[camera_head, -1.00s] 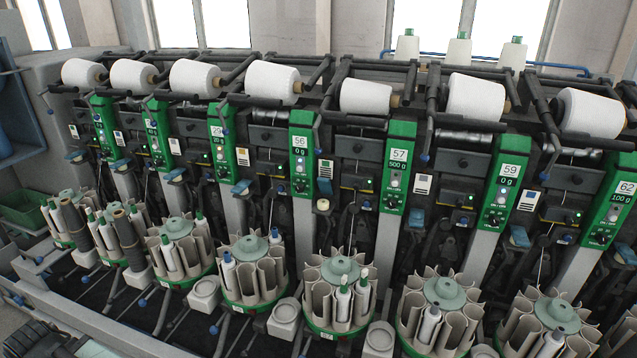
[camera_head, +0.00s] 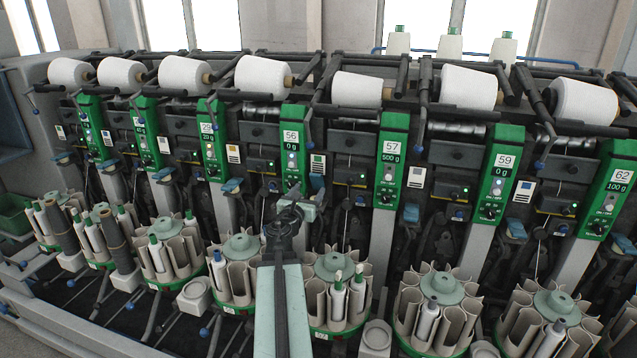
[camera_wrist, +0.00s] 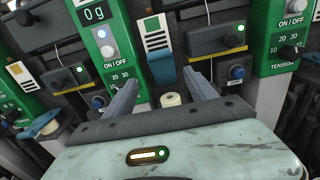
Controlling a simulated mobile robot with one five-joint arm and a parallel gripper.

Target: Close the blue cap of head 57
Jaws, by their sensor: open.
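The panel of head 57 (camera_head: 390,160) is green and reads 500 g. The blue cap (camera_head: 317,183) left of that panel stands upright, and it shows in the wrist view (camera_wrist: 162,70) too. A cream cylinder (camera_wrist: 170,99) is exposed just below the cap. The other blue caps lie flatter. My gripper (camera_head: 298,203) is open and empty, in front of the space between heads 56 and 57. In the wrist view its two fingers (camera_wrist: 163,82) frame the cylinder, with the cap just above and beyond. I see no contact with the cap.
The panel of head 56 (camera_head: 293,155) stands close on the left. Another blue cap (camera_head: 411,212) is right of panel 57. A round magazine (camera_head: 335,285) with bobbins stands below, beside my arm. White yarn cones (camera_head: 357,90) line the top.

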